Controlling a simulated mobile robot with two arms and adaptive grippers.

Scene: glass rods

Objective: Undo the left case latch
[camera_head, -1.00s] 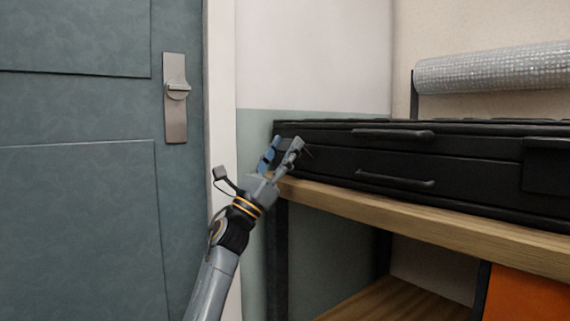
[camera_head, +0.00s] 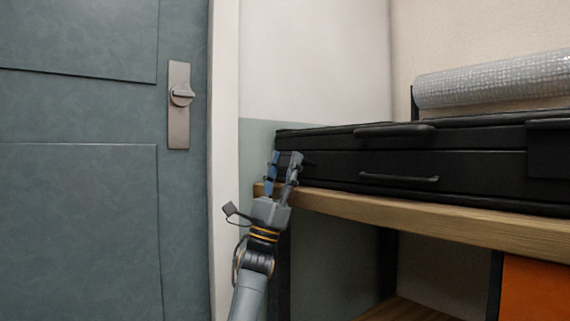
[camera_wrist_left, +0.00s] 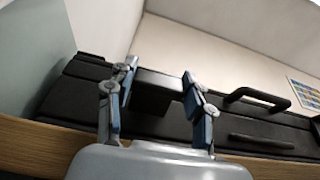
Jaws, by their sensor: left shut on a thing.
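A black case lies on the wooden shelf, its front with two handles towards me; its front panel (camera_head: 340,165) shows in the head view. My left gripper (camera_head: 285,160) is at the case's left end and comes up from below. In the left wrist view the left latch (camera_wrist_left: 158,86), a dark plate, sits between the two fingers of my left gripper (camera_wrist_left: 159,78), which is shut on it. In the head view the fingers hide most of this latch. Whether the latch is fastened cannot be told. My right gripper is not in view.
A right latch (camera_head: 551,150) is at the case's right. The shelf's wooden edge (camera_head: 430,219) runs just under the case. A grey textured roll (camera_head: 500,78) is behind. A teal door (camera_head: 85,200) with a metal handle plate (camera_head: 179,120) stands at the left. An orange panel (camera_head: 535,290) is below.

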